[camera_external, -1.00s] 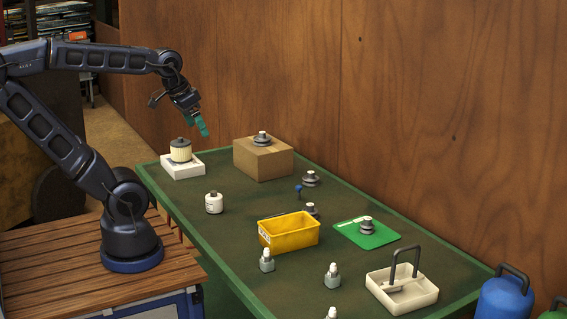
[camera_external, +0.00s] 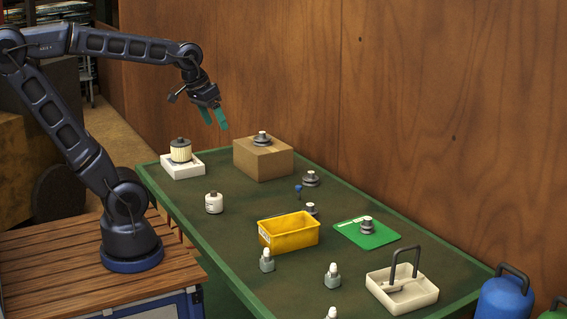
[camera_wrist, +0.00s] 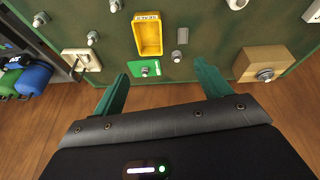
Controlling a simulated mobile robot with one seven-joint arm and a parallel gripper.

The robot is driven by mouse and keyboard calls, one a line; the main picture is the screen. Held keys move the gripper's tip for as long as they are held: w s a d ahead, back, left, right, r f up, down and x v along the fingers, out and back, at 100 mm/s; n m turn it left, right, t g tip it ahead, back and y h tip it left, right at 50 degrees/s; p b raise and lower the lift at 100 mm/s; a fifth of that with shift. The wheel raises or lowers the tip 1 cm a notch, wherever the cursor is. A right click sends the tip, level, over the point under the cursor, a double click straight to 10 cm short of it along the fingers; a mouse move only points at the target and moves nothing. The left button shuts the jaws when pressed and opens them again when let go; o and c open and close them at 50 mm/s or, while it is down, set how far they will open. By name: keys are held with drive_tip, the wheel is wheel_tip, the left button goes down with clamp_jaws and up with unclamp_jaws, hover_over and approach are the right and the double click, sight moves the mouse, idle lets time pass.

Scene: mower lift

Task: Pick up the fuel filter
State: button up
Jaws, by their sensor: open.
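A small white canister (camera_external: 214,203) stands upright on the left part of the green table (camera_external: 225,232); it looks like the fuel filter. A cream pleated filter with a dark cap (camera_external: 181,151) stands on a white block farther back. My gripper (camera_external: 214,117) hangs in the air above the table's far end, left of the cardboard box, well above and apart from both. In the wrist view its two green fingers (camera_wrist: 161,72) are spread with nothing held between them. A white canister with print (camera_wrist: 237,4) is cut off at that view's top edge.
A yellow bin (camera_external: 289,234) sits mid-table. A cardboard box (camera_external: 262,160) bears a grey pulley-like part. A similar part stands on a green mat (camera_external: 378,238). A cream handled tray (camera_external: 402,296) is at the near right. The wooden wall (camera_external: 440,110) runs along the far side.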

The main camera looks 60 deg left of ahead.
drive_tip(key=w+d+f+n+g+h, duration=0.1)
drive_tip(key=w+d+f+n, duration=0.2)
drive_tip(key=w+d, duration=0.8)
drive_tip(key=w+d+f+n+g+h, duration=0.15)
drive_tip(key=w+d+f+n, duration=0.25)
drive_tip(key=w+d, duration=0.65)
drive_tip(key=n+g+h, duration=0.1)
drive_tip(key=n+g, duration=0.2)
drive_tip(key=n, duration=0.3)
approach(391, 279)
wheel_tip(391, 279, down, 2)
drive_tip(key=w+a, duration=0.2)
drive_tip(key=w, duration=0.1)
drive_tip(key=x, duration=0.5)
drive_tip(key=shift+a, duration=0.1)
drive_tip(key=shift+a+x, duration=0.2)
drive_tip(key=shift+x, duration=1.15)
drive_tip(key=shift+a+x, duration=0.25)
drive_tip(key=shift+x, duration=1.15)
drive_tip(key=shift+f, duration=0.1)
drive_tip(key=c, duration=0.7)
drive_tip(key=shift+w, duration=0.1)
